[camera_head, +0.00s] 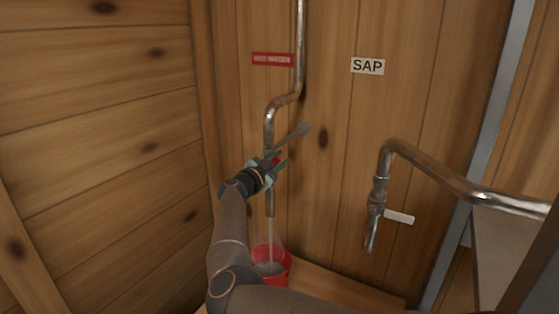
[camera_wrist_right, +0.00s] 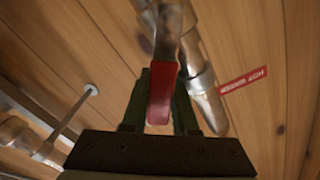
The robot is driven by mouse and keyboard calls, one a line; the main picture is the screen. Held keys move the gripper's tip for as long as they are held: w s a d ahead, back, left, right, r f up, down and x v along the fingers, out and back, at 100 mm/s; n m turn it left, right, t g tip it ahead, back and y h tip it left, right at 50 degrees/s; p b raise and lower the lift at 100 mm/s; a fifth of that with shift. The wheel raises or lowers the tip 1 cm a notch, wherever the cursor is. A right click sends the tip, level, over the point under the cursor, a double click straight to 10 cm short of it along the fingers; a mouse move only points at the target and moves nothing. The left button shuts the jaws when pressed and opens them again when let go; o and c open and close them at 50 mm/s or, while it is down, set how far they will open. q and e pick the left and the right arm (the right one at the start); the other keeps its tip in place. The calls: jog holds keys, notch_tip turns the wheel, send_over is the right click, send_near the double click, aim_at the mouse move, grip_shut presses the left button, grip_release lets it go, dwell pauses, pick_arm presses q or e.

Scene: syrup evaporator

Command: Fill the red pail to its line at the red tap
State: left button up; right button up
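The red pail (camera_head: 284,266) stands on a wooden surface under the spout of the left pipe (camera_head: 270,203). A thin pale stream runs from the spout into the pail. Greyish liquid shows inside; I cannot make out the line or the exact level, and my arm partly covers the pail. My right gripper (camera_head: 277,165) is at the tap on this pipe. In the right wrist view, the red tap handle (camera_wrist_right: 162,92) sits between the green fingers of the gripper (camera_wrist_right: 163,108), which are closed against its sides. My left gripper is not in view.
A red sign (camera_head: 273,59) is on the wall by the pipe. A second pipe with a white-handled tap (camera_head: 399,217) hangs right, below a SAP label (camera_head: 367,66). A plank wall is close on the left. The wooden surface (camera_head: 345,285) right of the pail looks clear.

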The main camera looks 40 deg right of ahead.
grip_shut()
dwell(1.1)
